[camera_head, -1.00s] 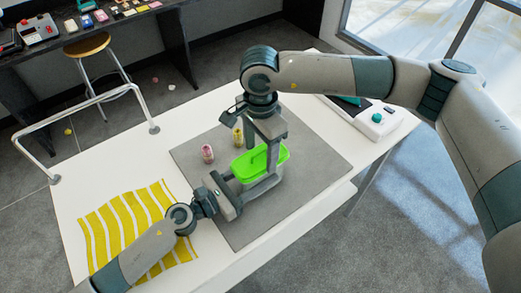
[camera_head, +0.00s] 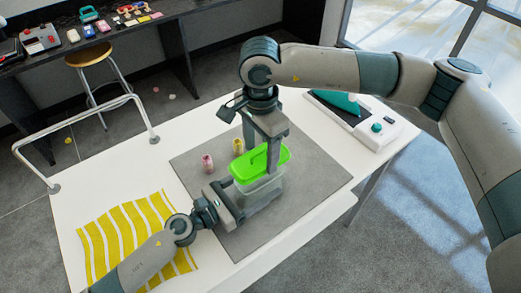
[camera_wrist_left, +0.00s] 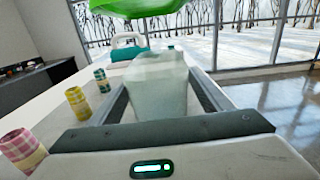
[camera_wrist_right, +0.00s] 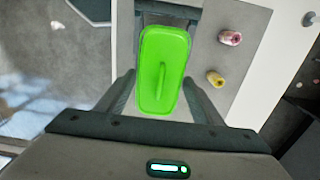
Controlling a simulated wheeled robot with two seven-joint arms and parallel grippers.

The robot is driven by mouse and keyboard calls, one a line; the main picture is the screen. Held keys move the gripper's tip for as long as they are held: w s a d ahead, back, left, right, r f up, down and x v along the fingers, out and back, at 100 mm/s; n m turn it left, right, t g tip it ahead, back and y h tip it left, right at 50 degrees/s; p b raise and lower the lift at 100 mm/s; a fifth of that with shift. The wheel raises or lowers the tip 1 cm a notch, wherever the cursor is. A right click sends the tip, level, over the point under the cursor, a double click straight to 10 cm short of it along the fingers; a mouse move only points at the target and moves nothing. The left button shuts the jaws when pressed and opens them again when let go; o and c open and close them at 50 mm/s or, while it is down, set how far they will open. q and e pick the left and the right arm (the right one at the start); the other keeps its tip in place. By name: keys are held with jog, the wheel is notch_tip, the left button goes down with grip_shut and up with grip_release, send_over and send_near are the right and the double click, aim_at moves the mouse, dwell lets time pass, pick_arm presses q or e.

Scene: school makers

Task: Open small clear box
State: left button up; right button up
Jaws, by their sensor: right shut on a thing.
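The small clear box (camera_head: 262,191) stands on the grey mat. Its green lid (camera_head: 247,168) is raised above it and shifted slightly toward the back left. The left wrist view shows a gap between the lid (camera_wrist_left: 135,8) and the clear box (camera_wrist_left: 158,85). My right gripper (camera_wrist_right: 159,85) is shut on the lid from above, one finger at each long side; the raised handle shows between them. My left gripper (camera_wrist_left: 158,80) has one finger on each side of the box, low near the mat; whether both fingers press on it is unclear.
A pink roll (camera_head: 207,163) and a yellow roll (camera_head: 238,146) stand on the grey mat (camera_head: 305,185) left of the box. A yellow striped cloth (camera_head: 125,235) lies at the front left. A white device (camera_head: 383,132) stands at the back right. The mat's right side is clear.

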aim_at(260, 159)
pick_arm(q)
jog(key=b+v, duration=0.5)
jog(key=v, duration=0.6)
jog(key=shift+f+b, duration=0.2)
jog(key=shift+b, duration=0.1)
pick_arm(e)
notch_tip(260, 159, down, 6)
jog(key=shift+r, duration=0.2)
pick_arm(q)
jog(key=shift+s+a+r, duration=0.1)
jog(key=shift+s+a, duration=0.15)
jog(key=shift+a, duration=0.1)
pick_arm(e)
jog(key=shift+f, duration=0.15)
pick_arm(q)
jog(key=shift+r, duration=0.1)
